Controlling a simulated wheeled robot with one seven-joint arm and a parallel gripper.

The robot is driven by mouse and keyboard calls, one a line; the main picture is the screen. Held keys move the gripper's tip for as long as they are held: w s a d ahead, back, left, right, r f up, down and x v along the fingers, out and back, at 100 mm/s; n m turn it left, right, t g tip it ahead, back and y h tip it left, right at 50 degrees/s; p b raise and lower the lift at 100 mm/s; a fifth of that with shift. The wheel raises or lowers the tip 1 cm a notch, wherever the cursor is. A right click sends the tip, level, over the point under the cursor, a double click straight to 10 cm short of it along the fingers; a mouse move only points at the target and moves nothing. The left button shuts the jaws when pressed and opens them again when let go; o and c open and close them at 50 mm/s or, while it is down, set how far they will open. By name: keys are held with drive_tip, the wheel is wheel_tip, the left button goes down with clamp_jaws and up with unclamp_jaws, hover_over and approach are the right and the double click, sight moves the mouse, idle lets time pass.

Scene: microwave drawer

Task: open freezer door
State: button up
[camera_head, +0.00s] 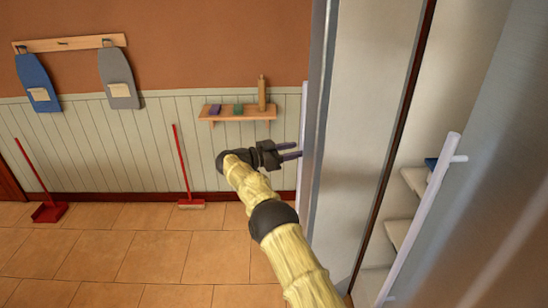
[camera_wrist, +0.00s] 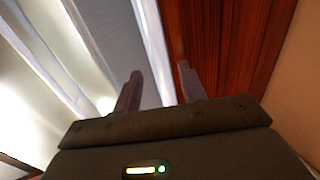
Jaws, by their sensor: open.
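A tall grey door panel (camera_head: 372,110) stands right of centre in the head view, swung so that its edge faces me. A thin pale upright bar (camera_head: 303,112), which looks like a handle, runs along its left side. I cannot tell for sure whether this is the freezer door. My gripper (camera_head: 299,150) is open, its fingers pointing right at the bar; contact cannot be told. In the wrist view, my gripper (camera_wrist: 160,82) has its two fingers apart, with a pale bar (camera_wrist: 152,50) and a grey surface beyond them.
A second white handle (camera_head: 422,215) stands at the right, near pale shelves (camera_head: 400,232) inside a cabinet. A blurred grey surface (camera_head: 500,200) fills the right edge. A wall shelf (camera_head: 238,115) and a red broom (camera_head: 182,165) are behind.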

drive_tip(key=v, duration=0.7)
drive_tip(key=shift+s+a, duration=0.2)
drive_tip(key=shift+a, duration=0.15)
drive_tip(key=shift+c, duration=0.2)
